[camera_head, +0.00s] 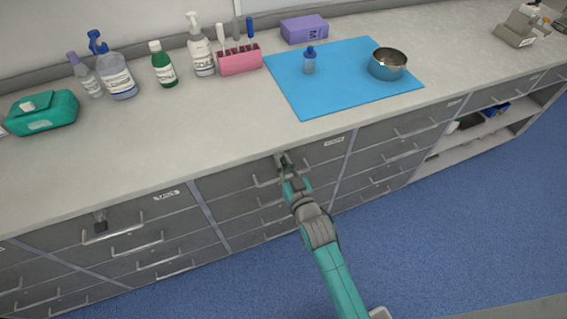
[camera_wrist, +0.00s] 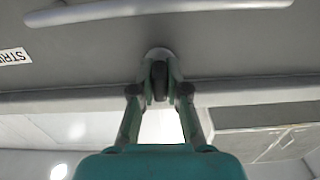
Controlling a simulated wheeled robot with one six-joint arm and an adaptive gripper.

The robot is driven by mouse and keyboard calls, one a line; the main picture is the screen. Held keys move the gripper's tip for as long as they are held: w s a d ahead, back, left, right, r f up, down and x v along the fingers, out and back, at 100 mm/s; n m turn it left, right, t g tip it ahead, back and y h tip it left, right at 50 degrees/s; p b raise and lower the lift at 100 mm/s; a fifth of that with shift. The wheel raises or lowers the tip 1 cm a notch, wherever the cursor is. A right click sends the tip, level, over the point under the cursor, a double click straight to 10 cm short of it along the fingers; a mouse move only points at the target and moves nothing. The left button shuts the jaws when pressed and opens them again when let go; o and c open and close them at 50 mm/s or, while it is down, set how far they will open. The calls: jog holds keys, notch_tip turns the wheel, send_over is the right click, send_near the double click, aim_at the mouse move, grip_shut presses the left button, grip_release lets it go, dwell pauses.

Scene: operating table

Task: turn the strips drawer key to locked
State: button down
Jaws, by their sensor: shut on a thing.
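The strips drawer (camera_head: 315,155) is in the top row of the middle cabinet and looks closed. Its label (camera_head: 333,141) is small here; in the wrist view the label (camera_wrist: 14,56) reads "STRI" and is cut off by the frame edge. My gripper (camera_head: 284,164) is at the drawer front, by its top edge. In the wrist view my gripper (camera_wrist: 160,82) is shut on the dark key (camera_wrist: 159,80), one finger on each side. The key stands in a round pale lock (camera_wrist: 159,54), and its flat head looks upright in this view. The fingers hide part of it.
The drawer's bar handle (camera_wrist: 150,11) runs close to the lock. Another dark key (camera_head: 100,220) is on the left cabinet's top drawer. The counter (camera_head: 200,130) above holds bottles, a blue mat (camera_head: 290,95) and a steel bowl (camera_head: 387,64). The blue floor (camera_head: 440,240) is clear.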

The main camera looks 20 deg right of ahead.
jog(key=shift+n, duration=0.3)
jog(key=c, duration=1.2)
grip_release()
jog(key=shift+o, duration=0.2)
jog(key=s, duration=1.2)
jog(key=s+r+g, duration=0.1)
jog(key=s+r, duration=0.1)
jog(key=s, duration=1.3)
jog(key=s+r+g, duration=0.2)
jog(key=s+r, duration=0.1)
jog(key=s, duration=1.3)
